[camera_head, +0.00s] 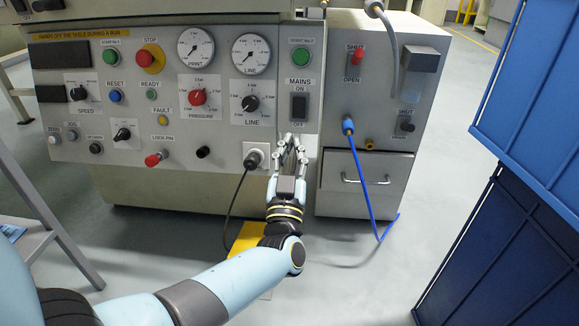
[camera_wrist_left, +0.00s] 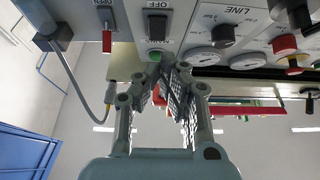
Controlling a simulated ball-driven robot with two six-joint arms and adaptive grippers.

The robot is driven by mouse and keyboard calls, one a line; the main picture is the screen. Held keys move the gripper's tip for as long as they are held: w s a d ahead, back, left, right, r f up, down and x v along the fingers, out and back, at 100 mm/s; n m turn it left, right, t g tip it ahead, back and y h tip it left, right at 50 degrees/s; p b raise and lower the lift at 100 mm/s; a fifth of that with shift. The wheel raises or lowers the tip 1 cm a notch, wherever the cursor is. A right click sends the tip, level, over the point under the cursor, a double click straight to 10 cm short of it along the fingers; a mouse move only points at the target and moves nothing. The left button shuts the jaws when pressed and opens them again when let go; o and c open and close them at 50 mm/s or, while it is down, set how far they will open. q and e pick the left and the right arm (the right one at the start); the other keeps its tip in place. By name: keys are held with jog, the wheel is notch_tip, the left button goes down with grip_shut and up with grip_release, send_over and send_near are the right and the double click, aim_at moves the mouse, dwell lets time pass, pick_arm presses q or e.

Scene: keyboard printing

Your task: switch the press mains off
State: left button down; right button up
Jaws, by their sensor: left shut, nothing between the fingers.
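The press mains switch (camera_head: 298,107) is a black rocker on a light plate, marked MAINS, with ON above and OFF below. It also shows in the left wrist view (camera_wrist_left: 157,25), upside down. I cannot tell which way the rocker is tilted. My left gripper (camera_head: 292,140) is in front of the panel, just below the switch in the head view. Its fingers are shut and empty. My right gripper is not in view.
The LINE knob (camera_head: 250,103) is left of the switch. A blue hose (camera_head: 367,180) hangs to the right. Blue panels (camera_head: 530,90) stand at the right edge. Open floor lies in front.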

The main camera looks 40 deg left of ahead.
pick_arm(q)
jog(key=shift+f+v, duration=0.25)
jog(key=shift+v, duration=0.85)
jog(key=shift+f+v, duration=0.2)
jog(key=shift+v, duration=0.95)
jog(key=shift+w+a, duration=0.1)
jog(key=shift+w, duration=0.1)
